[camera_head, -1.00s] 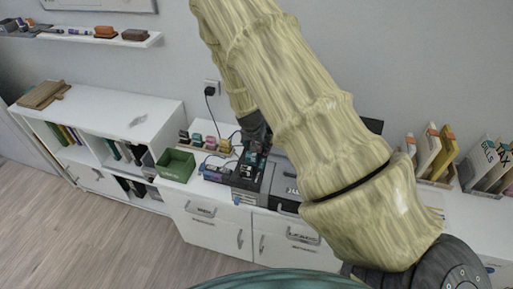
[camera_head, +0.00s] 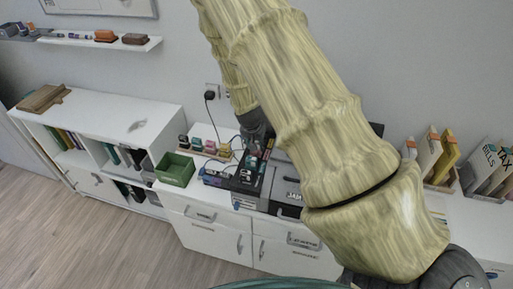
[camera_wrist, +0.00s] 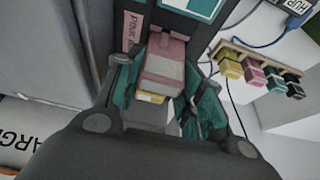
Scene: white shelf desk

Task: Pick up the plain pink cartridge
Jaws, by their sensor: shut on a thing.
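In the wrist view a plain pink cartridge (camera_wrist: 164,58) with a yellowish front end sits between the fingers of my gripper (camera_wrist: 166,84). The gripper is shut on it, with teal pads on both sides. The cartridge is at a dark housing with a pink label reading "PINK" (camera_wrist: 132,30) beside it. I cannot tell whether it is still seated there. In the head view my gripper (camera_head: 252,140) is at the dark printer (camera_head: 247,176) on the white desk; the cartridge is too small to make out there.
A wooden rack (camera_wrist: 236,50) holds yellow, pink, teal and black cartridges, right in the wrist view. In the head view a green box (camera_head: 175,169) stands left of the printer, with cables behind. File holders (camera_head: 470,183) stand at the right. The low cabinet top (camera_head: 100,118) is mostly clear.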

